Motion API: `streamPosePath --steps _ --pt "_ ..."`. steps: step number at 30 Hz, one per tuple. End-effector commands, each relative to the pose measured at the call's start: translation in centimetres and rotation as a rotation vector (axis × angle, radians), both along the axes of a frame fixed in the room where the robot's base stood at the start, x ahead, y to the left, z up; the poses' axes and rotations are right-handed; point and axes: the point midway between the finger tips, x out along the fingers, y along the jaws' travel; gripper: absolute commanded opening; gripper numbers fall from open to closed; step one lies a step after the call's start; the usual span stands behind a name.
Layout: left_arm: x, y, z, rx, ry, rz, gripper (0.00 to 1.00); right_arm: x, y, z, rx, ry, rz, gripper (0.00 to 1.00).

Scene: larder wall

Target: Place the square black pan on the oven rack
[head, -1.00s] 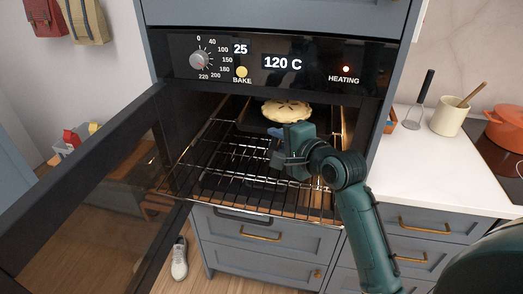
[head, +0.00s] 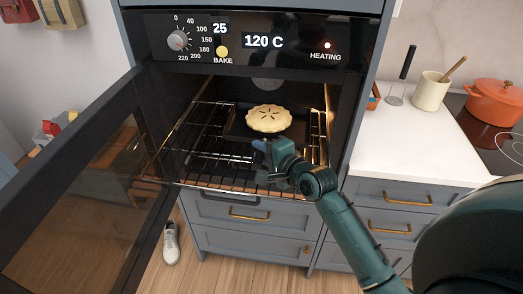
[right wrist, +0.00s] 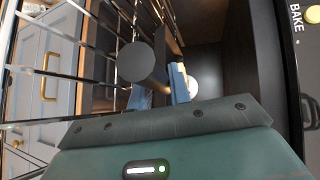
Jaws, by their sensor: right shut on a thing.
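The square black pan (head: 238,126) is inside the open oven, over the wire oven rack (head: 205,150), with a golden pie (head: 269,118) on it. I cannot tell whether the pan touches the rack. My right gripper (head: 268,146) is at the pan's front, shut on its handle. In the right wrist view, the blue fingers (right wrist: 163,92) close around a dark round handle (right wrist: 135,62). The gripper hides part of the pan's front edge. My left gripper is not in view.
The oven door (head: 95,170) hangs open on the left. The control panel (head: 250,42) is just above the oven opening. A white counter (head: 405,145) at right holds a cream pot (head: 431,92) and an orange pot (head: 495,103). A shoe (head: 171,243) lies on the floor.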

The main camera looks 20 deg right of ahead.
Motion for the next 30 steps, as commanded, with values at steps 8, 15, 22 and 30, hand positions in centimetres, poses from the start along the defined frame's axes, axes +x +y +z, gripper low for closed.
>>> streamPosePath --steps 8,15,22,30 --pt "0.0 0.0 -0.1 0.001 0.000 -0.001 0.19 0.0 0.0 -0.3 0.001 0.000 0.000 0.22" --pt "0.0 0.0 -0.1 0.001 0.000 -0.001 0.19 0.0 0.0 -0.2 0.001 0.000 0.000 0.41" --pt "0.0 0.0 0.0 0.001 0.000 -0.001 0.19 0.0 0.0 -0.2 0.001 -0.001 0.000 0.41" --pt "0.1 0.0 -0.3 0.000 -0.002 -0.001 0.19 -2.9 -0.6 0.7 0.001 0.001 0.000 0.41"
